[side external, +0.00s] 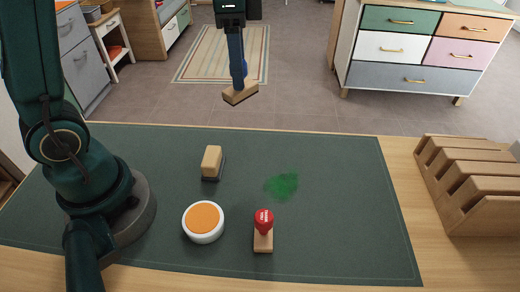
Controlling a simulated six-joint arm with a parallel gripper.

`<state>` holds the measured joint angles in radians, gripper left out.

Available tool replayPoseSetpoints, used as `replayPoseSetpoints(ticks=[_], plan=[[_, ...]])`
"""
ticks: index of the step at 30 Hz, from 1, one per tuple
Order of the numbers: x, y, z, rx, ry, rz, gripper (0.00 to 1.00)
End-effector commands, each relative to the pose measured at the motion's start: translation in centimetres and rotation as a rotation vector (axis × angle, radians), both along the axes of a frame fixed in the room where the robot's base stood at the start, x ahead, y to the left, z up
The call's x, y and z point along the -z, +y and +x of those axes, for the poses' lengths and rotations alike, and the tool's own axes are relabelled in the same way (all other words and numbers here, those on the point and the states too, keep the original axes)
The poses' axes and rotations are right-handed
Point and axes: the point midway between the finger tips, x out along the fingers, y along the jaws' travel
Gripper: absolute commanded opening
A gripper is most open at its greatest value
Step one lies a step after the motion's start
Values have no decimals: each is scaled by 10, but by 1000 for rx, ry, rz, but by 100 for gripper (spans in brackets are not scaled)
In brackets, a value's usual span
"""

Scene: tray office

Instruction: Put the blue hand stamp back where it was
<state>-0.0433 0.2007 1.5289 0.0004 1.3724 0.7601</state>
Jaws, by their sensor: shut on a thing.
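My gripper (231,18) is at the top of the side external view, shut on the blue hand stamp. The blue hand stamp (237,60) hangs below it, with a long blue handle and a wooden base (240,93) at the bottom. It is in the air, clear of the desk mat (330,235). The upper end of the handle is hidden by my gripper. No mark on the mat clearly shows the stamp's earlier place.
A red hand stamp (263,224) stands upright on the mat beside a white round pot with an orange top (203,219). A wooden block with a dark base (212,162) and a green smear (282,186) are behind them. A slotted wooden rack (475,185) stands at right.

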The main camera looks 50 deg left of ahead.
Motion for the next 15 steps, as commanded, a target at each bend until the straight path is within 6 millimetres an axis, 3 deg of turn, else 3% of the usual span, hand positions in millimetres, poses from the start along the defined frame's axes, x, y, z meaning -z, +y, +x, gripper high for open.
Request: replayPoseSetpoints(ticks=[6,10,15], plan=[[15,-69,9,612,8,12,0],[23,-100,4,783,18,15,0],[30,-119,-4,849,35,15,0]])
